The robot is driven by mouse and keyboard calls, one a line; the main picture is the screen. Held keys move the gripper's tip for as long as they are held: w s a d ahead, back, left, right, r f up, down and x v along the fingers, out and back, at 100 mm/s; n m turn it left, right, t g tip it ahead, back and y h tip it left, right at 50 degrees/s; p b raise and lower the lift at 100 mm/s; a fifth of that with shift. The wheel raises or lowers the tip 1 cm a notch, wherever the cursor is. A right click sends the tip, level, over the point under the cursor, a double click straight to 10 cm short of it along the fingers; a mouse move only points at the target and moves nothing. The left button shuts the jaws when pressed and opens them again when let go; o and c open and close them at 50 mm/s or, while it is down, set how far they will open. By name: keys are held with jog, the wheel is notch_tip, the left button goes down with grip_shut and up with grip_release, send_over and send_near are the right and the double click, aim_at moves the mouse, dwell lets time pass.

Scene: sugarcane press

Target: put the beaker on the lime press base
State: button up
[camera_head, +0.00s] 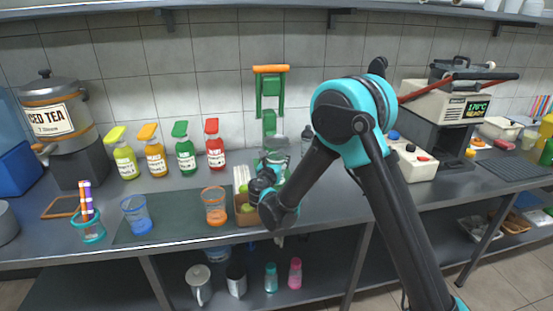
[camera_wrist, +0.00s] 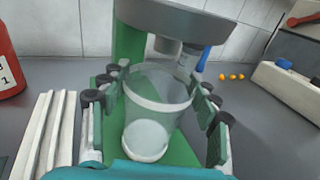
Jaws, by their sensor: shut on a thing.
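A clear, empty beaker (camera_wrist: 157,112) stands nearly upright between the fingers of my gripper (camera_wrist: 160,95) in the wrist view. The fingers are shut on its two sides. The green lime press base (camera_wrist: 187,152) shows beneath and around the beaker. I cannot tell whether the beaker's bottom touches it. The press's grey head with its spout hangs just above and behind the beaker's rim. In the head view the lime press (camera_head: 269,118) is green with an orange handle, against the wall. My gripper (camera_head: 272,167) is at its foot there and hides the base and most of the beaker.
A red bottle (camera_head: 215,144) and other coloured bottles stand left of the press. White strips (camera_wrist: 48,135) lie close left of my gripper. A white machine (camera_head: 412,165) stands right.

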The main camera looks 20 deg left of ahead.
jog(key=o, duration=1.4)
jog(key=shift+f, duration=0.15)
jog(key=shift+c, duration=0.2)
jog(key=shift+s, duration=0.35)
jog(key=s+d, duration=0.1)
jog(key=s, duration=1)
jog(key=shift+d+r, duration=0.35)
jog(key=shift+r, duration=0.1)
